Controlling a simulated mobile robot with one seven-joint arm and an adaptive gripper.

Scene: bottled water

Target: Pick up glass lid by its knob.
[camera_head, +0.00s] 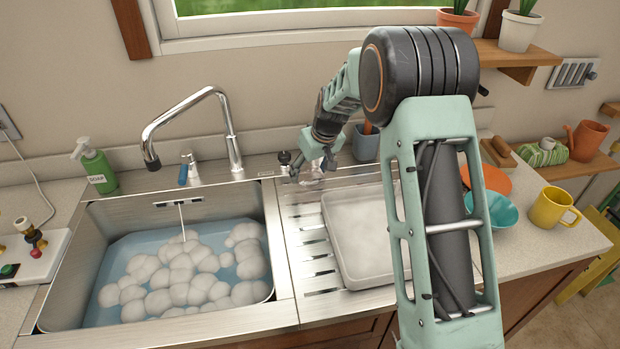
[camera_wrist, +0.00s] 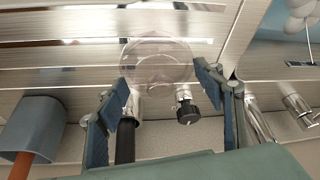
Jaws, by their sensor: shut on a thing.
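The glass lid (camera_wrist: 157,52) is a clear, round, see-through piece in the wrist view, lying between and just beyond the fingertips of my gripper (camera_wrist: 165,85). In the head view the lid (camera_head: 311,182) is a faint clear shape under my gripper (camera_head: 312,170), behind the sink rim by the drainboard. My gripper is shut on the lid, with its fingers still well apart. The knob cannot be made out clearly, so the exact contact is hard to tell. Whether the lid touches the counter cannot be told.
A black-topped knob (camera_wrist: 188,112) stands close to my fingers. A blue-grey cup (camera_head: 365,142) stands behind the drainboard. A light tray (camera_head: 340,225) lies on the drainboard. The faucet (camera_head: 232,140) and foam-filled sink (camera_head: 88,240) are to the left; a teal bowl (camera_head: 503,212) is right.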

